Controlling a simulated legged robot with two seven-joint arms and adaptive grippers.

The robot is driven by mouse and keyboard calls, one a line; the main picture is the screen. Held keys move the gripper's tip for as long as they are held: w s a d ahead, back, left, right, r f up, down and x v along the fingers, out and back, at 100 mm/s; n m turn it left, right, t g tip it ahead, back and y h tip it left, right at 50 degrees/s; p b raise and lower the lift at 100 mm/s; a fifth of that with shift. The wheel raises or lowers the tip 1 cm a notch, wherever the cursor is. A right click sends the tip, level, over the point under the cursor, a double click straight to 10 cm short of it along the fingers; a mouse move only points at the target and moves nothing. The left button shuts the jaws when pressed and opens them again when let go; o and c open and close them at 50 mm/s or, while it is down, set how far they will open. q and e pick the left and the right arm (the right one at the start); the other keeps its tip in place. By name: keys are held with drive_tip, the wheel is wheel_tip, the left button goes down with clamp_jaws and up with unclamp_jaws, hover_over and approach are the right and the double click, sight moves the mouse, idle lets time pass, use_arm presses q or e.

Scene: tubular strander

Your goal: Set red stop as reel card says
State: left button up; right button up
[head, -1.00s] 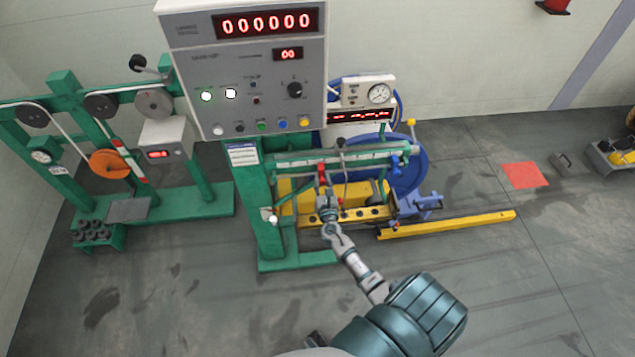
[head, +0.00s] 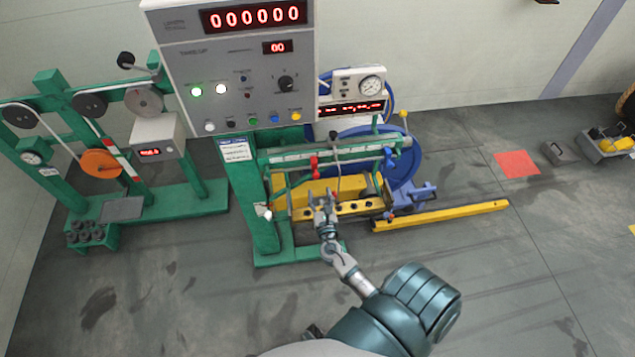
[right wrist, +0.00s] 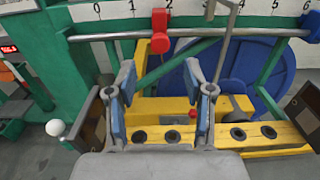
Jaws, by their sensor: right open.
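The red stop (head: 314,162) sits on the rail below a white numbered scale (head: 300,156) on the green machine. In the right wrist view the red stop (right wrist: 160,30) hangs just left of the 2 mark. My right gripper (head: 325,196) is open and empty, below and in front of the stop. In the right wrist view its two blue-padded fingers (right wrist: 159,74) stand apart, with the stop beyond and above the gap, not touching. A white card with a blue header (head: 236,151) is on the green column; its text is too small to read. My left gripper is not in view.
A blue stop (head: 389,158) is at the rail's right end. A thin grey rod (right wrist: 227,50) hangs close right of the red stop. A yellow block with dark holes (right wrist: 205,135) lies below the gripper. A blue reel (head: 405,165) stands behind.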

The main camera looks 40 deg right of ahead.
drive_tip(key=shift+v, duration=1.7)
